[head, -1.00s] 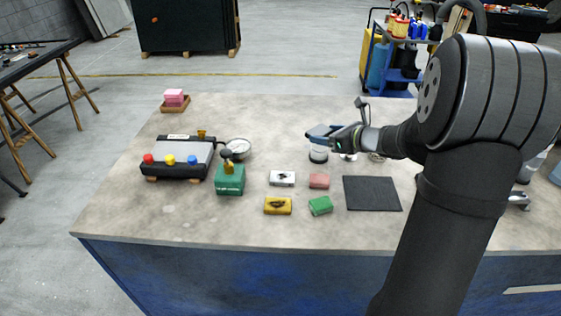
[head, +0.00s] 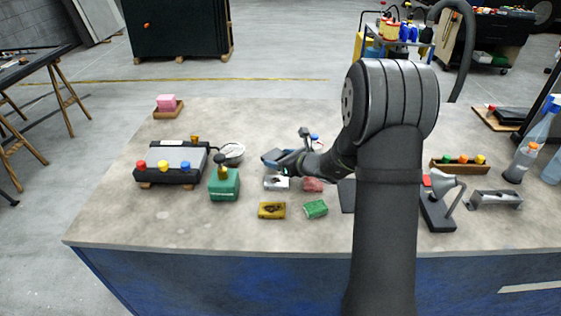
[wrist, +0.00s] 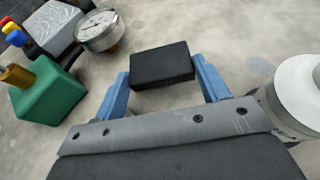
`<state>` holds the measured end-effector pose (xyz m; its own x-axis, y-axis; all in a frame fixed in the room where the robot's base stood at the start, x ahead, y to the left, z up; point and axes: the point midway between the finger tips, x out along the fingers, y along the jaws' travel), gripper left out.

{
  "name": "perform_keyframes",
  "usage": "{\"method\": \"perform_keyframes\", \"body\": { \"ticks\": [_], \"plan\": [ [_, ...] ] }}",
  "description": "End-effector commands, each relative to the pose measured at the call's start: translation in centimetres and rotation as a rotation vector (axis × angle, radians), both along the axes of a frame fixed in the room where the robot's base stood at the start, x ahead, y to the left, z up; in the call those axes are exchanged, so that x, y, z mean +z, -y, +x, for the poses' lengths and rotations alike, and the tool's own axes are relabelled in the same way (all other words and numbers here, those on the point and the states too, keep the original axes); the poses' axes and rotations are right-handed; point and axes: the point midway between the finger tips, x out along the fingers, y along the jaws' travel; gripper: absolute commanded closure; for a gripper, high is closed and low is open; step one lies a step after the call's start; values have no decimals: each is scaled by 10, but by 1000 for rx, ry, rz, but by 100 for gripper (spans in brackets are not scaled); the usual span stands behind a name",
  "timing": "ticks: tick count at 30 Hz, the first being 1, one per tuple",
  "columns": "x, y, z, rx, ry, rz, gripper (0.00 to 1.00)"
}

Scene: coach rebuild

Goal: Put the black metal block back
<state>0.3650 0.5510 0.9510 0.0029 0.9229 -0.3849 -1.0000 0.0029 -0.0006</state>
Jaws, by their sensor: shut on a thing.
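In the head view I cannot make out the black block at the fingers. The dark mat (head: 347,194) is mostly hidden behind my arm.
A green block with a brass fitting (head: 224,184), a gauge (head: 231,152) and a device with coloured knobs (head: 171,163) stand left.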

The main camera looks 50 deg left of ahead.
Motion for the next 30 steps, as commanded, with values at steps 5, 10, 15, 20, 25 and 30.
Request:
{"method": "perform_keyframes", "body": {
  "ticks": [5,10,15,20,25,30],
  "plan": [
    [-12,0,0,1,2,3,66],
    [-12,0,0,1,2,4,66],
    [-16,0,1,0,1,3,66],
    [-21,0,0,-1,-1,2,66],
    [-26,0,0,0,-1,0,66],
    [-28,1,0,-1,-2,-4,13]
  ]
}}
